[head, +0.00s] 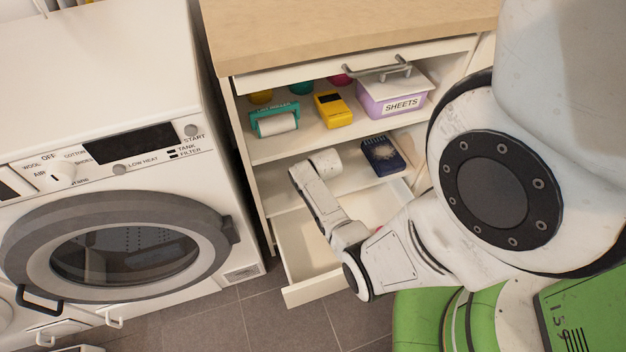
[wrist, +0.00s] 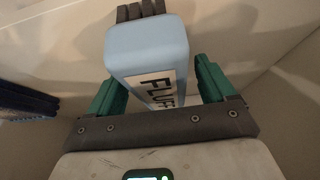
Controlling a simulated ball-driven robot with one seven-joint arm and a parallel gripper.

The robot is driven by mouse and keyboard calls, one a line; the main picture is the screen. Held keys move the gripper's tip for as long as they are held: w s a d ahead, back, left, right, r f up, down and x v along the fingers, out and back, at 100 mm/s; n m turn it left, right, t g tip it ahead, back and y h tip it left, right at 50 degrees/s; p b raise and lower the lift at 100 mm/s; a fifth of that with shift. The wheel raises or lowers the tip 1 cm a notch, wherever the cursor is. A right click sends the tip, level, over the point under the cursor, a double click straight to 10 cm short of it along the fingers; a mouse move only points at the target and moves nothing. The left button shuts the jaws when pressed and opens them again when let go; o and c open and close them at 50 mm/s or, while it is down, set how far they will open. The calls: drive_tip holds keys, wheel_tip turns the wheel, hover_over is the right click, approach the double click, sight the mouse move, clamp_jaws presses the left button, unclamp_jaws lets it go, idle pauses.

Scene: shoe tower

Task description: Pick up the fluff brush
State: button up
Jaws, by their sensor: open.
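The fluff brush (wrist: 148,45) is a light blue block with a white label reading "FLUF" and dark grey ridges at its far end. It fills the middle of the wrist view. My gripper (wrist: 158,82) is open, with one green finger on each side of the brush. The near end of the brush is partly hidden behind my gripper's dark bar. In the head view my arm reaches into the cabinet's lower shelf space, and I cannot make out the brush or the fingers there.
A dark blue bristled box (head: 383,156) stands on the lower shelf. The upper shelf holds a teal roller (head: 275,120), a yellow device (head: 333,109) and a purple "SHEETS" box (head: 392,98). A drawer (head: 314,288) is open below. A washing machine (head: 110,200) stands left.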

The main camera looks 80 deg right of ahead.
drive_tip(key=shift+f, duration=0.25)
idle(0.4)
drive_tip(key=shift+c, duration=0.3)
drive_tip(key=c, duration=1)
